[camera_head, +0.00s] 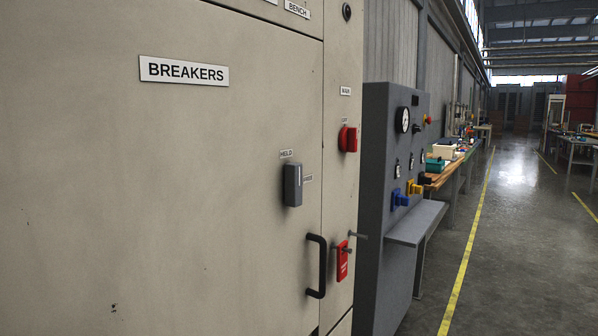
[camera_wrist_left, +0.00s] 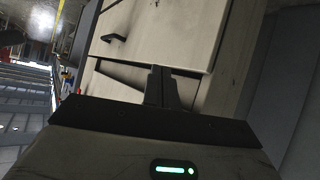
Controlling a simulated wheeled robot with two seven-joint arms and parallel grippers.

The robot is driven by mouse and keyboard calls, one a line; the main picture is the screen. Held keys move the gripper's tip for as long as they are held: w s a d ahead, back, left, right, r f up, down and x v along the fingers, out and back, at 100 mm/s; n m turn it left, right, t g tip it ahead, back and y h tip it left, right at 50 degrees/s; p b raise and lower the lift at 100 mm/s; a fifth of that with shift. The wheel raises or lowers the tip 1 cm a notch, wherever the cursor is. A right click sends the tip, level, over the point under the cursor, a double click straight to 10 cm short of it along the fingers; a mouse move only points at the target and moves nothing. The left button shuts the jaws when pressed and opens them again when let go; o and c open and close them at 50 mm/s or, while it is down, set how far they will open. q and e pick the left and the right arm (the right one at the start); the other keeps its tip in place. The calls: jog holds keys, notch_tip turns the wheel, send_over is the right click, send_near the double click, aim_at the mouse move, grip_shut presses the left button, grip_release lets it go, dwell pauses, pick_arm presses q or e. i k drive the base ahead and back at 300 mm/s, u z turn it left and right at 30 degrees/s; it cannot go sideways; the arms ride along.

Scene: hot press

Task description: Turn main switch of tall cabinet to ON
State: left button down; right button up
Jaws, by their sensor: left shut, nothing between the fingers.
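The tall beige cabinet (camera_head: 150,200) fills the left of the head view. Its red main switch (camera_head: 348,139) sits on the narrow right-hand panel below a small label (camera_head: 345,91) that seems to read MAIN. My right gripper is not in view.
A black door handle (camera_head: 317,265), a grey latch (camera_head: 293,185) and a red tag (camera_head: 342,262) beside a protruding metal pin stick out from the cabinet. A grey gauge panel (camera_head: 385,150) with a ledge (camera_head: 417,222) stands to its right. The aisle floor (camera_head: 500,270) is clear.

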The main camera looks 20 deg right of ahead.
aim_at(349, 136)
jog(key=k, duration=1.25)
jog(key=z, duration=0.65)
jog(key=i, duration=1.85)
jog(key=u, duration=0.65)
